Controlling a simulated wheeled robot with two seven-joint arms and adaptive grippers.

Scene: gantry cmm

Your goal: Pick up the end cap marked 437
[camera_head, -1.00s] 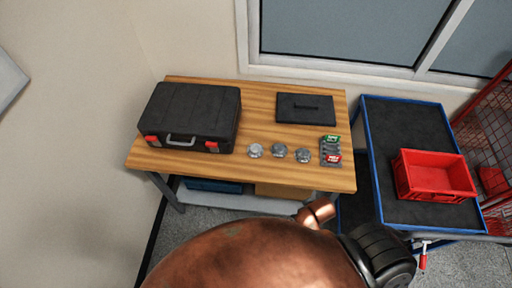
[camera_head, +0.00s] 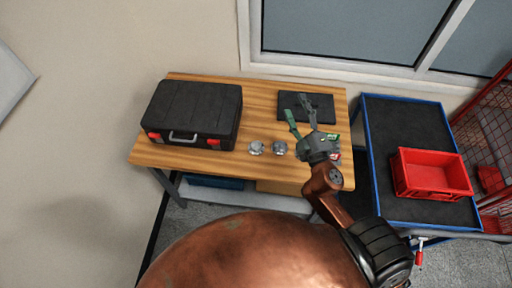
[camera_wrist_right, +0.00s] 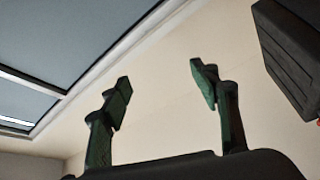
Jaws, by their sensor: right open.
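Two silver end caps show on the wooden table in the head view: a left one (camera_head: 256,148) and one to its right (camera_head: 279,148). A third, seen earlier at the right of the row, is hidden behind my right gripper. No number is readable on any cap. My right gripper (camera_head: 298,107) is open and empty, over the right part of the table, its green-padded fingers pointing toward the back. My left gripper is not in view.
A black case (camera_head: 192,112) fills the table's left side. A dark flat plate (camera_head: 290,99) lies at the back right, partly behind my fingers. The small rack with green and red labels (camera_head: 335,156) is mostly covered. A red crate (camera_head: 432,175) sits on the blue cart (camera_head: 395,125).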

